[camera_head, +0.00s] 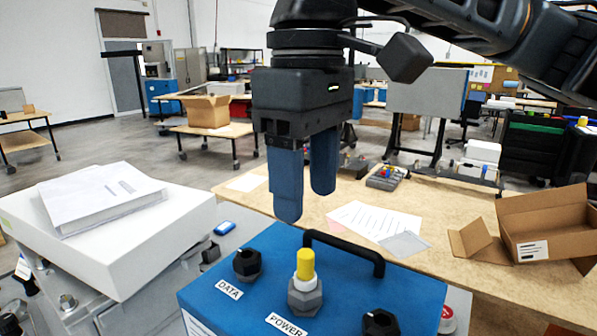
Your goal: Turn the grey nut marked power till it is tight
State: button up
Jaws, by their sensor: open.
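The grey nut (304,299) sits on top of the blue box (225,293), just behind the label reading POWER (286,325). A white plug with a yellow top (305,265) stands upright in the nut. Whether the nut is tight cannot be told. My gripper (305,204) points down above and behind the nut in the picture, its blue fingers apart with nothing between them. The fingers are clear of the nut and plug.
A black handle (345,246) arches behind the plug. A white case with papers (120,235) stands left; an open cardboard box (545,232) lies right.

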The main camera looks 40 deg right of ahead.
jog(key=b, duration=0.4)
send_over(305, 275)
jog(key=f, duration=0.5)
jog(key=shift+w+d+f, duration=0.25)
jog(key=shift+w+d, duration=0.05)
jog(key=shift+w, duration=0.05)
jog(key=shift+f+b, duration=1.9)
jog(key=shift+f, duration=1.85)
jog(key=shift+c, duration=0.2)
jog(key=c, duration=0.9)
jog(key=shift+r+m+p, duration=0.2)
jog(key=shift+m+p, duration=0.35)
jog(key=shift+m, duration=0.15)
jog(key=shift+c, duration=0.2)
jog(key=m+p, duration=0.2)
jog(key=m, duration=0.2)
jog(key=shift+m+p, duration=0.3)
jog(key=shift+m, duration=0.1)
jog(key=m+p, duration=0.3)
jog(key=m, duration=0.1)
jog(key=shift+m, duration=0.3)
jog(key=shift+f+m+p, duration=0.15)
jog(key=shift+m+p, duration=0.2)
jog(key=shift+m, duration=0.55)
